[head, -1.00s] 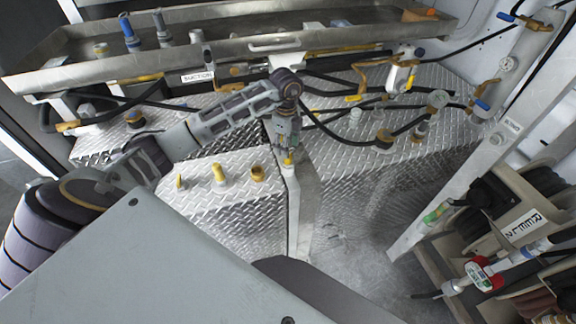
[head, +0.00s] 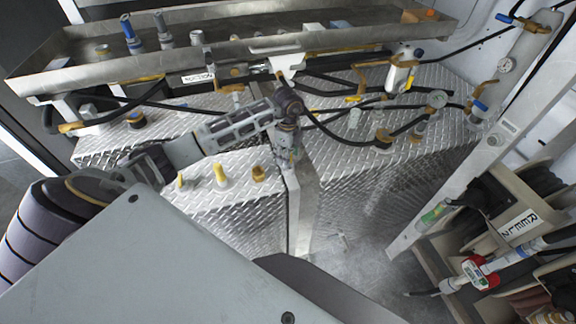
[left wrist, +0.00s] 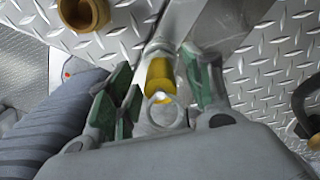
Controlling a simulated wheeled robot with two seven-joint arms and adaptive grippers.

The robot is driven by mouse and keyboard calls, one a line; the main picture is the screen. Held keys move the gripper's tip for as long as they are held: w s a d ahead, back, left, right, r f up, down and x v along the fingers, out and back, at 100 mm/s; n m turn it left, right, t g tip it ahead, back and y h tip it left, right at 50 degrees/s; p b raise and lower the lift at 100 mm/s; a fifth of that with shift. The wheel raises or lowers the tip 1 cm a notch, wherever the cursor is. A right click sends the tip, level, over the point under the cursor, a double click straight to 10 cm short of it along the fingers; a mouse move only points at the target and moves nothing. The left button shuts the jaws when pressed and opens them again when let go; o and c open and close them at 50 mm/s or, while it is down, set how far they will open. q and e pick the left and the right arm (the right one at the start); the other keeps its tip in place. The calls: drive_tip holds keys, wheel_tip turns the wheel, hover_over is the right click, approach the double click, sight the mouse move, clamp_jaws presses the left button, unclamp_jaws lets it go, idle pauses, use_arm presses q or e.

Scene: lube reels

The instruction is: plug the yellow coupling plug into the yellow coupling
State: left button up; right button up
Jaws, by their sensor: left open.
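My left gripper (head: 287,160) is at the top of the upright metal post by the tread-plate step. In the left wrist view its green-padded fingers (left wrist: 161,76) are apart, one on each side of a yellow cylindrical piece (left wrist: 159,72) with a pale metal end. I cannot tell whether this is the plug, the coupling or both joined. My gripper hides it in the head view.
A metal tray (head: 262,44) with blue-topped fittings runs along the back, with hoses beneath. A pale slanted post (head: 470,165) and a hose reel (head: 510,205) stand at right. The floor (head: 345,245) between the step and slanted post is mostly clear.

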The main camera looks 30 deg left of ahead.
use_arm(q)
drive_tip(key=shift+c, duration=0.4)
clamp_jaws()
drive_tip(key=shift+r, duration=0.1)
drive_tip(key=shift+r+b, duration=0.85)
drive_tip(key=shift+r, duration=4.1)
